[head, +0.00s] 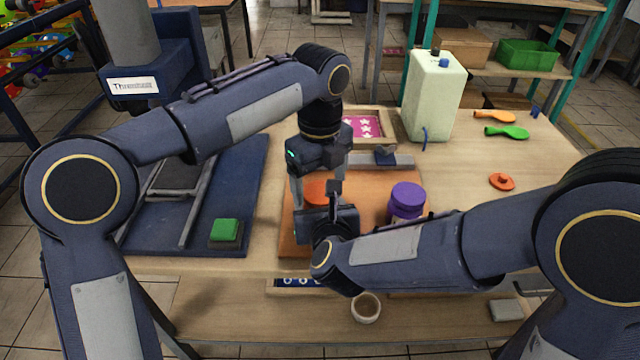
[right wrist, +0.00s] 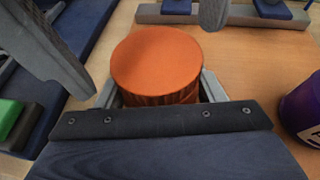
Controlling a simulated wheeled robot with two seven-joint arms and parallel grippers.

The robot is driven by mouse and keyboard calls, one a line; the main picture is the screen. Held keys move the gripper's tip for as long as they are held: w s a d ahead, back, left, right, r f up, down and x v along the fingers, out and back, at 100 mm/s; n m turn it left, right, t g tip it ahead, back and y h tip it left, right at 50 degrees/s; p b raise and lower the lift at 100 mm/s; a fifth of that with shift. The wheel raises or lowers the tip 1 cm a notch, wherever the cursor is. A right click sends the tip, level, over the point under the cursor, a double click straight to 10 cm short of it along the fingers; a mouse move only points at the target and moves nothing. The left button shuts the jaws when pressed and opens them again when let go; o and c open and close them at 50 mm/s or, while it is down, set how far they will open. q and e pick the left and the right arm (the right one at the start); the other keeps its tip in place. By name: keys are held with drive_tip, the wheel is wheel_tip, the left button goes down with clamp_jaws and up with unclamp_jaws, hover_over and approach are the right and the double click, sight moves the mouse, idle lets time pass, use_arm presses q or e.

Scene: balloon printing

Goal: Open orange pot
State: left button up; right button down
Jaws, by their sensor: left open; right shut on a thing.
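The orange pot (head: 316,188) stands upright on the brown board, partly hidden by both grippers in the head view. In the right wrist view its flat round orange top (right wrist: 156,62) is in place and faces up. My right gripper (head: 326,208) is shut around the pot's side, one finger on each side below the top. My left gripper (head: 317,180) points down over the pot, open, with its fingers apart on either side. In the right wrist view the left fingers show at the upper left and top, apart from the orange top.
A purple pot (head: 406,200) stands just right on the brown board (head: 375,180). A blue frame with a green block (head: 224,230) is left.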

use_arm(q)
wheel_tip(320, 180, up, 3)
drive_tip(key=shift+r, duration=0.2)
drive_tip(key=shift+c, duration=1.3)
drive_tip(key=shift+r+n, duration=0.6)
drive_tip(key=shift+r, duration=0.9)
drive_tip(key=shift+f, duration=3.95)
drive_tip(key=shift+c, duration=0.3)
drive_tip(key=c, duration=0.7)
drive_tip(key=o, duration=1)
drive_tip(key=shift+o, duration=0.2)
drive_tip(key=shift+r, duration=0.1)
